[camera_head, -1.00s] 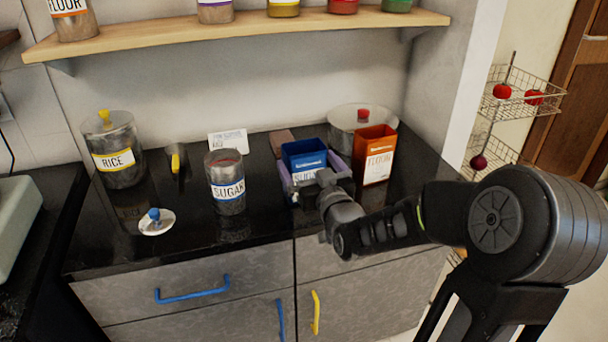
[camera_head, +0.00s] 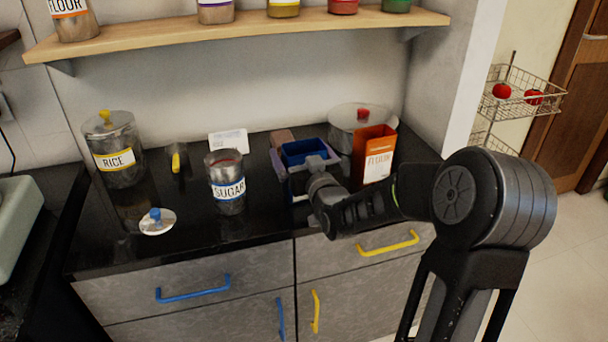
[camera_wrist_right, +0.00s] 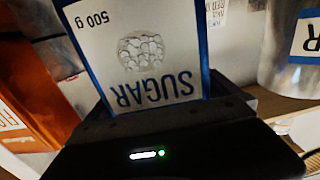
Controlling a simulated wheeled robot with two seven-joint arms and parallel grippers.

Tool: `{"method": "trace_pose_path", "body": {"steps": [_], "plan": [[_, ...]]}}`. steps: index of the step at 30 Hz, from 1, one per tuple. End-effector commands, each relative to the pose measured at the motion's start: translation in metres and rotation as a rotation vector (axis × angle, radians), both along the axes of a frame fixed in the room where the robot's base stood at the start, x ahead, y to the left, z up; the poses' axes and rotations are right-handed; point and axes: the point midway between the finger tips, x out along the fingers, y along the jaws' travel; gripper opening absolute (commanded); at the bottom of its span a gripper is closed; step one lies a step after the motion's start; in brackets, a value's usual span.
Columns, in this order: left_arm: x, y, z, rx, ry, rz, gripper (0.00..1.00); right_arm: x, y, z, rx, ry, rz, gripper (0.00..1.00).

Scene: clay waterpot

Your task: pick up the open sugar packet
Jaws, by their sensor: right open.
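The open sugar packet (camera_head: 303,151) is blue with a white front and stands upright on the dark counter, its top open. In the right wrist view its white SUGAR face (camera_wrist_right: 145,50) appears upside down, close in front of the gripper body. My right gripper (camera_head: 306,160) is at the packet from the front, open, with its fingers on the left and right sides of it. I cannot tell whether the fingers touch it. The gripper and wrist hide much of the packet's front in the head view. My left gripper is not in view.
An orange flour packet (camera_head: 374,156) stands close on the right, before a lidded pot (camera_head: 346,120). A SUGAR jar (camera_head: 227,185) stands left, with a loose lid (camera_head: 157,221) and a RICE jar (camera_head: 114,150) beyond. A shelf (camera_head: 240,34) runs above.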

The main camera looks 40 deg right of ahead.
Motion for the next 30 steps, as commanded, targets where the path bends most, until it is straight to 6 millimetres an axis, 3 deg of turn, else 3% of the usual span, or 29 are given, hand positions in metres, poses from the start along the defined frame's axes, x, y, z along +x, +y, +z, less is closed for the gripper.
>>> {"method": "trace_pose_path", "body": {"steps": [3, 27, 30], "plan": [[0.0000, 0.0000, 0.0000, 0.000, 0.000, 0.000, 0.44, -0.0001, 0.0000, 0.0000, 0.000, 0.000, 0.000, 1.00], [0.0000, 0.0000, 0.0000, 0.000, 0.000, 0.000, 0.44, -0.0002, 0.0002, -0.0001, 0.000, 0.000, 0.000, 0.35], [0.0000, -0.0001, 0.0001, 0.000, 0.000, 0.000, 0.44, 0.0000, 0.0001, 0.0011, -0.002, -0.002, 0.000, 0.30]]}}
